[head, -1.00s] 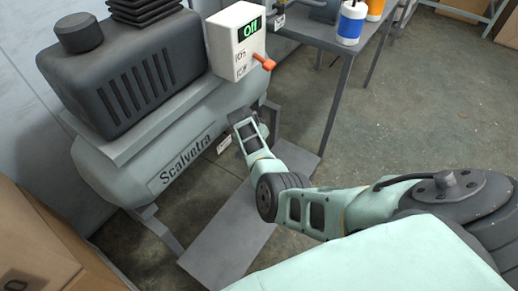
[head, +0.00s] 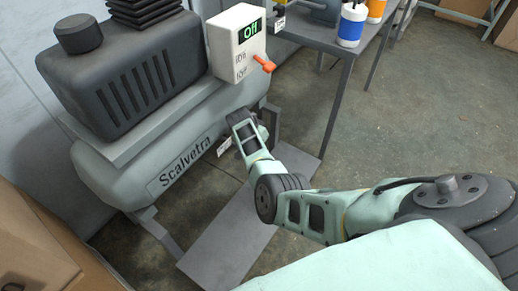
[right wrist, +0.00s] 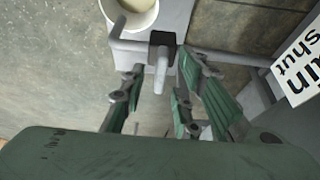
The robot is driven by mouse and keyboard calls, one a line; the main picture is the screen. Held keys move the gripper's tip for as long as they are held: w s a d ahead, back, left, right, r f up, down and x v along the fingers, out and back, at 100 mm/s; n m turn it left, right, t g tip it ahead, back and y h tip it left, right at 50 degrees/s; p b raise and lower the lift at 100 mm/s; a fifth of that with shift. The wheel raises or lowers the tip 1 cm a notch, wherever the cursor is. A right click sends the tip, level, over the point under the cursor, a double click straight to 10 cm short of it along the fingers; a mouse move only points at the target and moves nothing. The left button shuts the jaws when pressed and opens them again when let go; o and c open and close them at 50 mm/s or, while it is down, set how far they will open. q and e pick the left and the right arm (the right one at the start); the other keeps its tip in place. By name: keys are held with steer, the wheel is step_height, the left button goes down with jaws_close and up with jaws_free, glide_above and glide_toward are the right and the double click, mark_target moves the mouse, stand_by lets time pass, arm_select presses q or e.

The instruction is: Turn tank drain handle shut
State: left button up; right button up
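The drain handle (right wrist: 160,78) is a short light grey lever on a black block, seen in the right wrist view. My right gripper (right wrist: 161,66) is open, with its green-padded fingers on either side of the lever. I cannot tell whether they touch it. In the head view my right arm reaches under the right end of the grey tank (head: 120,175) marked "Scalvetra", and the fingertips and the drain handle are hidden there. A white label (right wrist: 298,62) at the right of the wrist view reads in part "shut". My left gripper is not in view.
A pale round container (right wrist: 138,18) is beside the drain. A white control box (head: 237,45) showing "Off", with an orange lever (head: 264,63), is on the tank. A workbench (head: 325,42) stands behind; cardboard boxes (head: 28,235) are at left. Open floor lies right.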

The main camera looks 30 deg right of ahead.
steer(key=v, duration=1.2)
stand_by(0.5)
